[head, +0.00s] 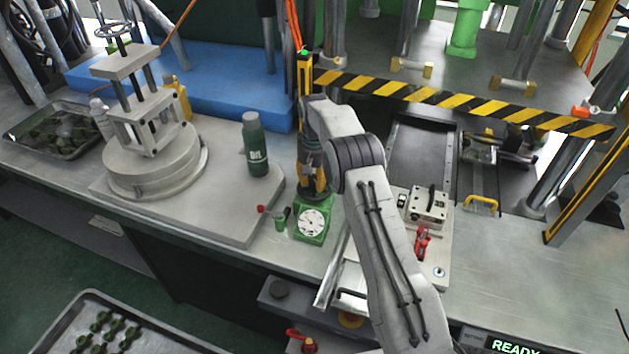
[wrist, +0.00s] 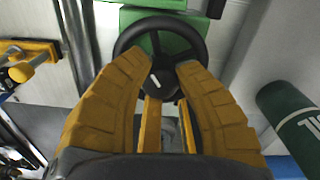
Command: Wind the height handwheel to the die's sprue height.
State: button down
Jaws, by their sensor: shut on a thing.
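The black handwheel (wrist: 125,48) lies under my gripper in the wrist view, with a dark hub at its centre. My gripper (wrist: 165,66) points down with its yellow fingers inside the rim, one each side of the hub, shut on the wheel. In the head view my gripper (head: 318,188) is just above the green block (head: 312,232) with a white round dial (head: 313,221); the dial's reading is too small to tell. A pale metal block (head: 429,204), perhaps the die, sits on a plate to the right, behind a red clamp (head: 422,243). No sprue is discernible.
A green bottle (head: 254,150) stands left of my gripper, and also shows in the wrist view (wrist: 292,115). A yellow-black post (head: 304,80) and striped bar (head: 460,103) stand close behind. A grey press (head: 152,165) is at left. The bench's right front is clear.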

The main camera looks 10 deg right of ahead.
aim_at(314, 178)
jog(key=n, duration=0.5)
jog(key=shift+f+n, duration=0.15)
jog(key=shift+n, duration=0.25)
jog(key=n, duration=0.4)
jog(key=shift+s+n, duration=0.1)
jog(key=shift+n, duration=0.6)
jog(key=c, duration=0.9)
grip_release()
jog(key=shift+r, duration=0.2)
jog(key=r, duration=1)
jog(key=shift+w+r, duration=0.2)
jog(key=shift+s+r, duration=0.15)
jog(key=shift+r, duration=0.45)
